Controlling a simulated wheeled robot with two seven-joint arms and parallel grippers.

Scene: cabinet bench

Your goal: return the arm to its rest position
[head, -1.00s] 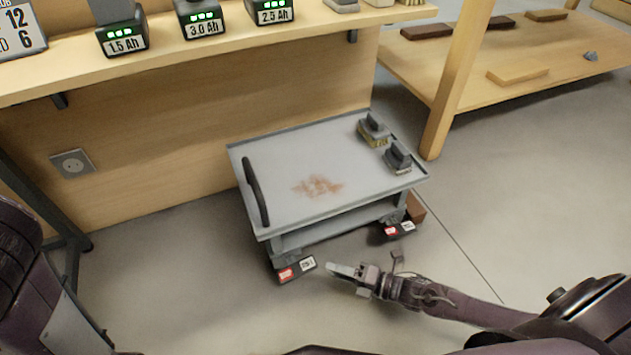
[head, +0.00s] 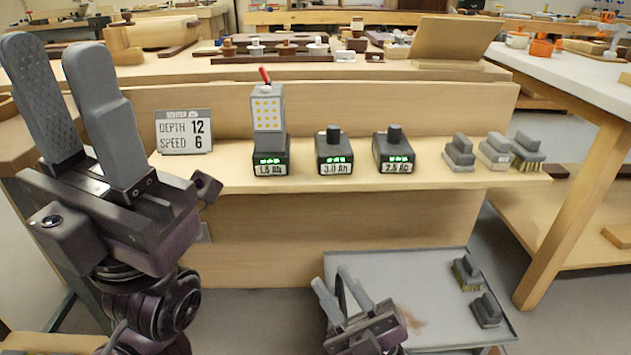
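My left gripper (head: 56,52) stands large at the left of the head view, fingers pointing up. Its two grey fingers are parted and nothing shows between them. My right gripper (head: 332,283) is low in the middle, over the left side of the grey trolley (head: 445,262). Its fingers are parted too, pointing up. Much of the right arm is below the picture.
A wooden shelf (head: 300,182) holds a depth and speed sign (head: 184,131), three battery packs (head: 334,157) and several brushes (head: 459,152). Two more brushes (head: 467,272) sit on the trolley, beside a rusty stain. A bench leg (head: 570,220) stands at the right.

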